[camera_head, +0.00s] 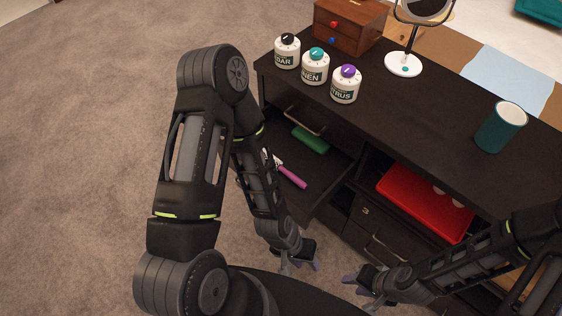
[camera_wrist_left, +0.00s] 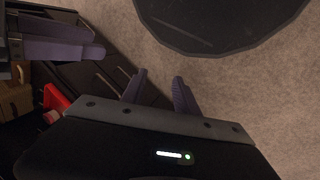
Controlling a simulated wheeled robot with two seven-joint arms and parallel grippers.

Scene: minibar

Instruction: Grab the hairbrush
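What looks like the hairbrush (camera_head: 291,176), with a pink-purple handle, lies in the open dark drawer (camera_head: 330,168). Its pale head end is partly hidden behind my left arm. My left gripper (camera_head: 301,264) is low in front of the cabinet, below and apart from the brush. In the left wrist view its two purple fingers (camera_wrist_left: 159,92) are spread with nothing between them. My right gripper (camera_head: 359,290) is close by to the right, its fingers apart and empty. It also shows at the upper left of the left wrist view (camera_wrist_left: 68,40).
A green roll-shaped item (camera_head: 310,139) lies in the same drawer. A red tray (camera_head: 425,202) sits in the open shelf to the right. Several items stand on the cabinet top, including labelled white jars (camera_head: 315,68) and a teal cup (camera_head: 500,127). Carpet is clear at left.

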